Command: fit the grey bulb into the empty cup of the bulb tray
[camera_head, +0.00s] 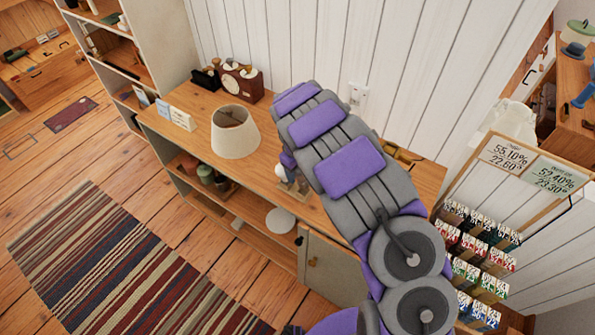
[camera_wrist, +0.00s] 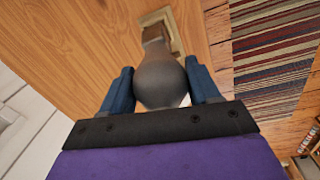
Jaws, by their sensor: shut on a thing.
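The grey bulb (camera_wrist: 160,82) sits between the two blue fingers of my gripper (camera_wrist: 163,92) in the wrist view. My gripper is shut on its round body, with its narrow neck pointing away from me. The neck's far end overlaps a pale wooden piece (camera_wrist: 172,38) on the wooden top, perhaps the bulb tray. I cannot tell whether they touch, and no empty cup shows clearly. In the head view my arm hides most of this spot. A small white round thing (camera_head: 281,172) shows beside the arm there; I cannot make out the grey bulb.
The wooden cabinet top (camera_head: 190,93) carries a cream lampshade (camera_head: 235,135), a dark red-brown box with a dial (camera_head: 240,83) and small white cards (camera_head: 180,118). The white plank wall (camera_head: 290,40) stands close behind. A striped rug (camera_head: 120,270) lies on the floor in front.

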